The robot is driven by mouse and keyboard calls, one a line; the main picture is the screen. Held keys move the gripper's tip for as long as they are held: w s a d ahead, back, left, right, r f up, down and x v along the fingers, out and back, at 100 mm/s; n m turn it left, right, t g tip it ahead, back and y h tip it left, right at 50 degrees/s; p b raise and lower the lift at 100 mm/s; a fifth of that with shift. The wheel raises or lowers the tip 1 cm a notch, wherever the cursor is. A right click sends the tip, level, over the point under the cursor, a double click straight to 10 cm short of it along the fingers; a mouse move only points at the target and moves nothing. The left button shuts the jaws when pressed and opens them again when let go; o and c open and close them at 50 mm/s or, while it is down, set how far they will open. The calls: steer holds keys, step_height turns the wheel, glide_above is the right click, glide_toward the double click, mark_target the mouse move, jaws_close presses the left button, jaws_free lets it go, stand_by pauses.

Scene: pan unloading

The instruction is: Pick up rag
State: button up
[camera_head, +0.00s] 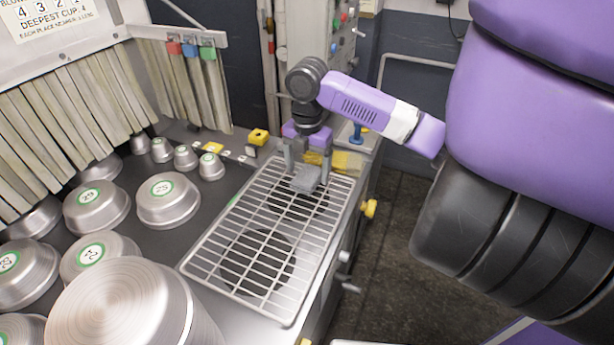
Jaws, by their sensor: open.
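A small grey rag (306,178) lies on the far part of the wire rack (222,237). My gripper (306,172) points down over the rack's far end. Its two fingers are apart, one to the left and one to the right of the rag in this view. Whether the fingers touch the rag or the rack is too small to tell. My purple and black arm reaches in from the right.
Several upturned metal pans (168,200) with green labels fill the counter left of the rack. A yellow item (347,163) lies right of my gripper.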

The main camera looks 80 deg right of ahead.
mark_target(308, 175)
steer(key=shift+f, duration=0.55)
steer(key=c, duration=1.4)
steer(key=shift+r, duration=0.15)
steer(key=shift+c, duration=0.2)
step_height(308, 175, up, 20)
steer(key=b, duration=0.1)
